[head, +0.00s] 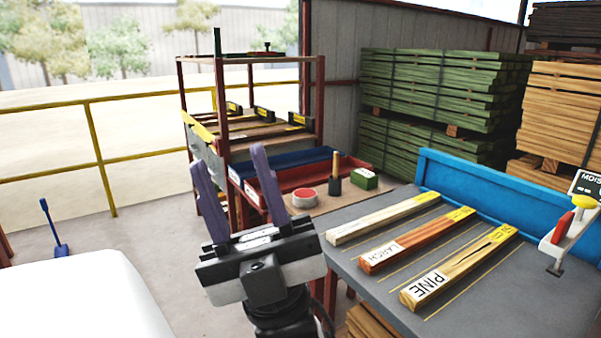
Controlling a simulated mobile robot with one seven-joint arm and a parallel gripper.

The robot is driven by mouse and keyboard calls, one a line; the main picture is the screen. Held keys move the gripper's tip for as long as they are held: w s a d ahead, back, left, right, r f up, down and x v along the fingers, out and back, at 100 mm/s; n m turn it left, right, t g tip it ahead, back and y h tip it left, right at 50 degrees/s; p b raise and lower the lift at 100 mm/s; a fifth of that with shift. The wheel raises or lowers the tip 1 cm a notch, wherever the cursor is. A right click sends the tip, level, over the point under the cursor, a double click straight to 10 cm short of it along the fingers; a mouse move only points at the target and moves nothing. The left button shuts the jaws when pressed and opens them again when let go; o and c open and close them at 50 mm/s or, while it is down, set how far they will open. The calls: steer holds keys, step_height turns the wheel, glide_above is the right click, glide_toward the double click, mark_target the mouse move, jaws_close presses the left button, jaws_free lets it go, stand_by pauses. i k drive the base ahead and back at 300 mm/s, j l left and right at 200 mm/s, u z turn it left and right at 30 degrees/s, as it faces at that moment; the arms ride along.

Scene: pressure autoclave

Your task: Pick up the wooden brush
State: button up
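The brush (335,175) stands upright, with a light wooden handle on top and a dark lower end. It is on the low surface beside the rack, between a round red-topped tin (304,198) and a green box (364,179). My gripper (227,157) is open, its two purple fingers pointing up and spread apart with nothing between them. In the picture it is to the left of the brush and nearer to me, not touching it. The brush is mostly unobstructed.
A grey table (480,300) at the right holds labelled wooden boards (455,268), with a blue panel (490,205) along its back. A red-framed rack (222,120) with red and blue trays stands behind my gripper. Concrete floor is open at the left.

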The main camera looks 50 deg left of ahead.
mark_target(336, 155)
steer(key=u, duration=1.25)
steer(key=i+j, duration=0.1)
steer(key=i, duration=0.15)
